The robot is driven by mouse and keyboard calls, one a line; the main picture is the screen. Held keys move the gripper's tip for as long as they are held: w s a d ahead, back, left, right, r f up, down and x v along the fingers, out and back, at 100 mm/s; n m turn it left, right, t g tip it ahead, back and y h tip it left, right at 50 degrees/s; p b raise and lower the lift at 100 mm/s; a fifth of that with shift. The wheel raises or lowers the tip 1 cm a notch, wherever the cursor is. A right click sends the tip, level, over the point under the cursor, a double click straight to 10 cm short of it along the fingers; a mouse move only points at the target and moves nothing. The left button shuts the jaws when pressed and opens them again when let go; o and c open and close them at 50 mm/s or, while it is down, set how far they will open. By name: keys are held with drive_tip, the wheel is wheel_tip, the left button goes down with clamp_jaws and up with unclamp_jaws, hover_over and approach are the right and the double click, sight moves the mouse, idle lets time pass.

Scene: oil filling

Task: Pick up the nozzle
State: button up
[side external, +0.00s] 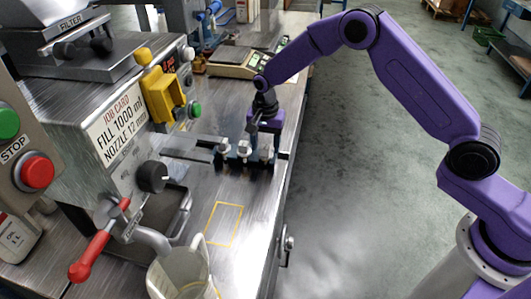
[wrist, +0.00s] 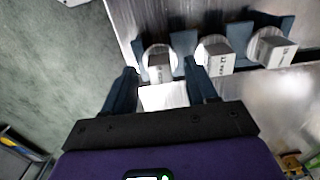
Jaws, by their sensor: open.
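Three pale nozzles with printed labels sit in a dark blue rack (side external: 245,163) on the steel bench. In the side view they are the left nozzle (side external: 223,146), the middle nozzle (side external: 243,149) and the right nozzle (side external: 266,153). My gripper (side external: 262,138) points down at the rack's right end, near the right nozzle. In the wrist view my open gripper (wrist: 163,85) has its fingers either side of one end nozzle (wrist: 160,68), without visible contact. The middle nozzle (wrist: 216,55) and far nozzle (wrist: 270,48) stand to its right. Their label numbers are too small to read surely.
A filling machine with a job card (side external: 118,130) reading "FILL 1000 ml, NOZZLE 12" stands left of the rack. A white jug (side external: 180,272) and an empty yellow-outlined square (side external: 223,224) are in front. A scale (side external: 235,62) lies behind. The bench's right edge is close to the rack.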

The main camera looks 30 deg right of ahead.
drive_tip(key=shift+f, duration=0.7)
clamp_jaws()
drive_tip(key=shift+r, duration=0.15)
drive_tip(key=shift+r, duration=0.55)
wheel_tip(320, 180, up, 2)
drive_tip(key=shift+r, duration=0.15)
drive_tip(key=s+d+r, duration=0.4)
drive_tip(key=s+r, duration=0.5)
drive_tip(key=s, duration=0.4)
drive_tip(key=shift+s+r, duration=0.2)
